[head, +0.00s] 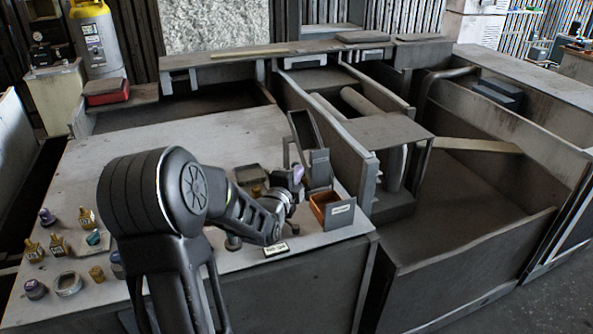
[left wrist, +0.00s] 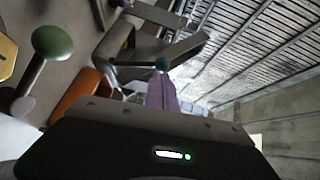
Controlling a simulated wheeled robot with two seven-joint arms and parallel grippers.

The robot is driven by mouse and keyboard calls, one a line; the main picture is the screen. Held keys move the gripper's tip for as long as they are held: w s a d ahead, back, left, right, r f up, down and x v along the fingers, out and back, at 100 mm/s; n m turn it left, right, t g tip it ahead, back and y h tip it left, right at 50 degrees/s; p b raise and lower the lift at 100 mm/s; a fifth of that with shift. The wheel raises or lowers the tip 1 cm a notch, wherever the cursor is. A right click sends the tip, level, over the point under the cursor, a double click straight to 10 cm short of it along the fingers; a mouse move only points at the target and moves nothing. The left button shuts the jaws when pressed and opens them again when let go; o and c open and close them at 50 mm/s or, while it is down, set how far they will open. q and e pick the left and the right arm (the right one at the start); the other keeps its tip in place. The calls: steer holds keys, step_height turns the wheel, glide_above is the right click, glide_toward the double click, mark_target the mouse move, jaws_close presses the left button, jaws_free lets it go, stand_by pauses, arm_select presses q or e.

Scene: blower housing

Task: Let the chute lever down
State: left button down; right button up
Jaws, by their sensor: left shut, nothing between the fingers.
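The chute (head: 309,135) is a dark tilted channel standing near the right end of the bench, and its grey frame (left wrist: 150,48) also shows in the left wrist view. A copper-coloured box (head: 322,203) with a labelled plate sits at its foot. My left gripper (head: 297,175) is beside the chute, its purple fingers (left wrist: 161,92) shut and empty. In the left wrist view a small green ball (left wrist: 162,64) appears just beyond the fingertips; I cannot tell whether they touch. A larger green knob (left wrist: 52,42) on a grey stem is nearer. The lever's arm is not clear in the head view.
The pale bench top (head: 180,150) is mostly clear behind my arm. Several small bottles and jars (head: 67,284) stand at the front left. A small labelled plate (head: 276,249) lies near the front edge. Deep grey bins (head: 470,200) fill the right side.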

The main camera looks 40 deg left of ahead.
mark_target(293, 166)
arm_select(q)
steer(key=shift+w+a+r, duration=0.1)
steer(key=shift+w+a, duration=0.05)
steer(key=shift+a, duration=0.1)
arm_select(e)
steer(key=shift+r, duration=0.2)
stand_by(0.3)
arm_select(q)
steer(key=a+n+g+h, duration=0.1)
steer(key=w+a+n+g+p, duration=0.1)
steer(key=shift+a+g+h, duration=0.15)
steer(key=shift+g+h, duration=0.15)
steer(key=shift+h, duration=0.1)
steer(key=shift+w+a+f+b, duration=0.4)
steer(key=shift+a+b, duration=0.35)
steer(key=shift+b, duration=0.05)
steer(key=shift+w+a+f+b, duration=0.4)
steer(key=shift+a+b, duration=0.3)
steer(key=shift+b, duration=0.05)
arm_select(e)
steer(key=shift+w+a+f, duration=0.3)
steer(key=shift+a+f, duration=0.2)
steer(key=shift+f, duration=0.05)
steer(key=shift+w+a+f, duration=0.3)
steer(key=shift+a+f, duration=0.15)
steer(key=shift+f, duration=0.1)
